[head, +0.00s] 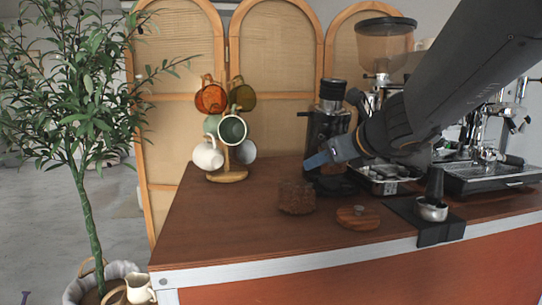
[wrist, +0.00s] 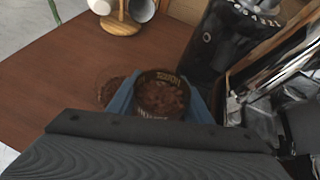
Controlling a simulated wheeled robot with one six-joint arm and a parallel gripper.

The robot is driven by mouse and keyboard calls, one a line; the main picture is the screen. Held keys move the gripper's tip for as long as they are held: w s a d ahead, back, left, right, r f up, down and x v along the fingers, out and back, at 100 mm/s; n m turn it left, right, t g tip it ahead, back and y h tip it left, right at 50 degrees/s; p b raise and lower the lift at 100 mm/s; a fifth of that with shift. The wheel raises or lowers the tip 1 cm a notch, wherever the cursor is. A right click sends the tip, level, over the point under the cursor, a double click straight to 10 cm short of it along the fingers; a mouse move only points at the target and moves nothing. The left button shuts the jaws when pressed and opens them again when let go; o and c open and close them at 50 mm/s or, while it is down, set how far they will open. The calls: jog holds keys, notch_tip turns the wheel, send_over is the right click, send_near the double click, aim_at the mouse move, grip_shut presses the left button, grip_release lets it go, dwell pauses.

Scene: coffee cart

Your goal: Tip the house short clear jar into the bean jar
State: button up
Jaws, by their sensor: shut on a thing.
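My gripper (wrist: 160,104) is shut on the house short clear jar (wrist: 161,93), a clear round jar with lettering and brown contents, between its blue fingers. In the head view the gripper (head: 319,160) is above the counter, and the held jar cannot be made out there. The bean jar (head: 297,198), squat and brown-filled, stands on the counter below and a little left of the gripper. In the wrist view the bean jar (wrist: 109,90) shows beyond the left finger, partly hidden by it.
A round wooden lid (head: 357,217) with a knob lies right of the bean jar on the counter (head: 225,215). A mug tree (head: 228,176) stands at the back left, a grinder (head: 330,125) behind the gripper. An espresso machine (head: 490,175) is at right. The counter's left front is clear.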

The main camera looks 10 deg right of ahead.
jog(key=shift+w+a+f+n+g+h+p, duration=0.15)
jog(key=shift+a+f+n+g+h+p, duration=0.3)
jog(key=shift+p, duration=1.7)
jog(key=shift+w+a+f+n+g+h+p, duration=0.15)
jog(key=shift+n+g+h+p, duration=0.45)
jog(key=shift+p, duration=1.55)
jog(key=shift+w+a+f+n+g+h+p, duration=0.35)
jog(key=shift+h+p, duration=0.3)
jog(key=shift+p, duration=1.25)
jog(key=shift+a+f+n+g+h+p, duration=0.1)
jog(key=shift+a+f+g+h+p, duration=0.4)
jog(key=shift+p, duration=1.4)
jog(key=shift+s+d+h+p, duration=0.15)
jog(key=shift+h+p, duration=0.25)
jog(key=shift+p, duration=0.9)
jog(key=shift+d+r+n+g+h+p, duration=0.2)
jog(key=shift+n+g+h+p, duration=0.1)
jog(key=shift+p, duration=0.7)
